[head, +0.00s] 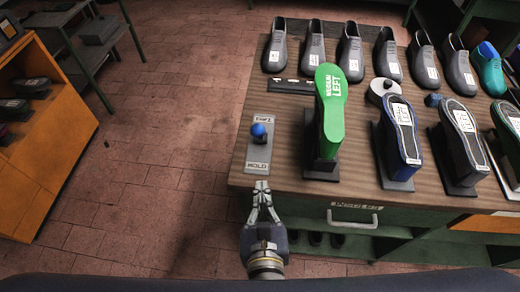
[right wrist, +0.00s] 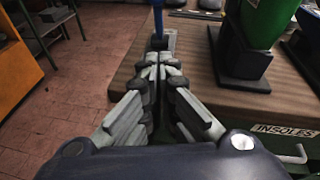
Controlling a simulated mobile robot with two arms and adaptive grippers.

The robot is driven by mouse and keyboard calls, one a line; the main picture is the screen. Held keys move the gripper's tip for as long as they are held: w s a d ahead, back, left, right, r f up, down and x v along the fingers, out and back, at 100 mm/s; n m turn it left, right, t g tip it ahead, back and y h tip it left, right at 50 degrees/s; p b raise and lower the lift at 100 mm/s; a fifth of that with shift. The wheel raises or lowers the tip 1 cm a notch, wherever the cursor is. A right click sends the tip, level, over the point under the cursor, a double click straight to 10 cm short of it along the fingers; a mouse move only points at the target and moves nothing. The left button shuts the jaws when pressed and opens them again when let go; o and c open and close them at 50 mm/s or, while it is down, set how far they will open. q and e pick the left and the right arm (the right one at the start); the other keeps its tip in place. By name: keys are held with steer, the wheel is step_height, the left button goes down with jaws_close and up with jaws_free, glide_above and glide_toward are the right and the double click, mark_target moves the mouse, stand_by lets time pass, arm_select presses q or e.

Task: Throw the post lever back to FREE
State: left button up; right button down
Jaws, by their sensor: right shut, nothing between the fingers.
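The post lever has a blue knob (head: 258,130) and stands on a grey plate (head: 255,154) at the table's left edge. The plate's near end reads HOLD; the far-end label is too small to read surely. The knob shows near the plate's middle; I cannot tell which end the lever is set to. Beside it, a dark post (head: 312,150) bears a green sole marked LEFT (head: 332,108). My right gripper (head: 262,185) is shut and empty, just in front of the plate's HOLD end. In the right wrist view the blue lever (right wrist: 158,18) rises beyond the fingertips, apart from them.
More posts with shoes, such as a blue-rimmed one (head: 402,135), stand to the right on the wooden table (head: 285,178). Several grey shoes line the back. A drawer handle (head: 352,218) sticks out in front.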

mark_target(259, 134)
steer(key=x, duration=0.9)
steer(key=shift+w, duration=0.35)
steer(key=shift+w+a+r+p, duration=0.1)
steer(key=shift+w+r+p, duration=0.35)
steer(key=shift+w+r, duration=0.4)
arm_select(q)
steer(key=shift+r, duration=0.6)
arm_select(e)
steer(key=shift+w, duration=0.6)
arm_select(q)
steer(key=shift+w+r+p, duration=0.15)
steer(key=shift+p, duration=0.15)
arm_select(e)
steer(key=shift+r, duration=0.25)
